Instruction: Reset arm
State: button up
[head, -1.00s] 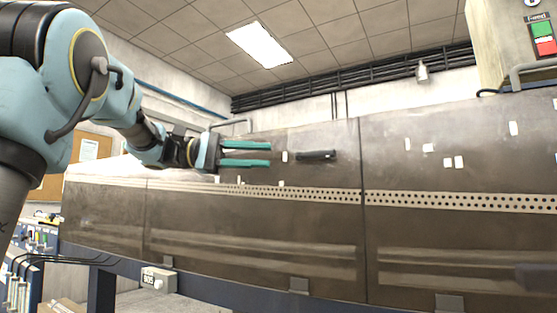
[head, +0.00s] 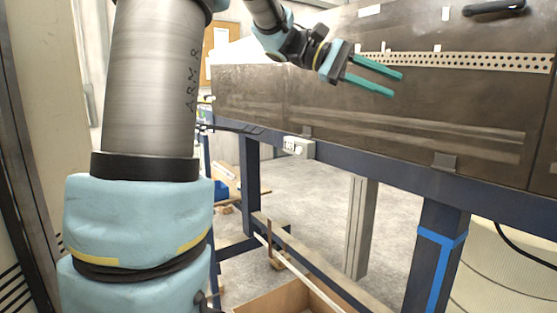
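My gripper (head: 385,80) shows at the upper middle of the head view, at the end of my arm. Its two long green fingers point right and slightly down. They are spread apart with nothing between them. The gripper is in front of the brown machine panel (head: 370,115), just below its perforated strip. I cannot tell how far it is from the panel.
A black handle (head: 494,8) is on the panel at the upper right. A dark blue frame (head: 436,255) with blue tape carries the machine. A small grey box (head: 299,146) hangs at its edge. A cardboard box (head: 285,301) is on the floor below. Grey floor (head: 310,205) shows underneath.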

jog(key=w+a+f+n+t+y+p, duration=0.15)
jog(key=a+f+t+y, duration=0.35)
jog(key=f, duration=0.6)
jog(key=s+a+f+m+t+y+p, duration=0.1)
jog(key=s+a+f+y, duration=0.2)
jog(key=a+f, duration=0.6)
jog(key=s+a+f+m+t+y+p, duration=0.1)
jog(key=s+a+f+y+p, duration=0.1)
jog(key=a+f, duration=0.7)
jog(key=s+a+y, duration=0.1)
jog(key=a+y, duration=0.1)
jog(key=a, duration=0.3)
jog(key=shift+s+f+y, duration=0.3)
jog(key=shift+f, duration=0.05)
jog(key=shift+a, duration=0.1)
